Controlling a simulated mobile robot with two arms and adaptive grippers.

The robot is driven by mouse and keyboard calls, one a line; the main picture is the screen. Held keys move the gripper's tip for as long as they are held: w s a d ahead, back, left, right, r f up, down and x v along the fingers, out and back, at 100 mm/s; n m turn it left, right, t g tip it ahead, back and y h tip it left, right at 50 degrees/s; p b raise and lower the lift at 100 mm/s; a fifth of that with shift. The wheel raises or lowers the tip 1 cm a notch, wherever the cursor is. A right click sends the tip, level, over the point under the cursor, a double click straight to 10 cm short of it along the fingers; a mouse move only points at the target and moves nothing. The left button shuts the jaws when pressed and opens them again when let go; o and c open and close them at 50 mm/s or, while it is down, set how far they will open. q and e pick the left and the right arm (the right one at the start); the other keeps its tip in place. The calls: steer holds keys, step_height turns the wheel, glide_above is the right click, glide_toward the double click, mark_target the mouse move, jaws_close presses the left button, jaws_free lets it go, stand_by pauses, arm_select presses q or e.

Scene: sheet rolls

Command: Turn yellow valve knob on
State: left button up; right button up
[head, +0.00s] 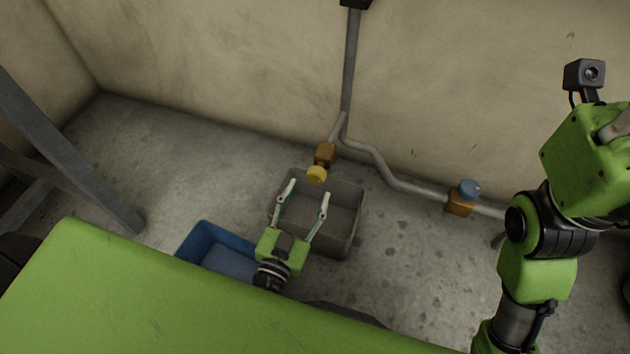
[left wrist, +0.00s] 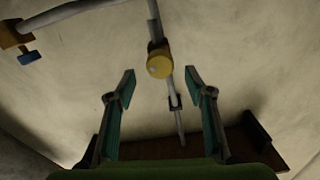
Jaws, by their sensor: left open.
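The yellow valve knob (head: 316,174) sits on a brown valve body (head: 325,153) on the wall pipe, above the grey bin. It also shows in the left wrist view (left wrist: 159,64), ahead of the fingers and roughly centred between them. My left gripper (head: 309,190) is open and empty, with its fingertips just below and to either side of the knob in the head view. The fingers are apart from the knob in the left wrist view. My right arm stands at the right of the head view; its gripper fingers are not visible.
A grey bin (head: 342,240) stands under the yellow knob, and a blue bin (head: 196,238) is at its left. A blue knob (head: 470,188) sits on another valve farther right along the grey pipe (head: 380,169). A dark metal leg (head: 75,160) stands at the left.

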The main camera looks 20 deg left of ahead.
mark_target(314, 180)
arm_select(q)
steer(key=w+b, duration=0.1)
steer(key=w, duration=0.4)
steer(key=shift+w+d, duration=0.1)
steer(key=shift+w, duration=0.25)
steer(key=c, duration=1.1)
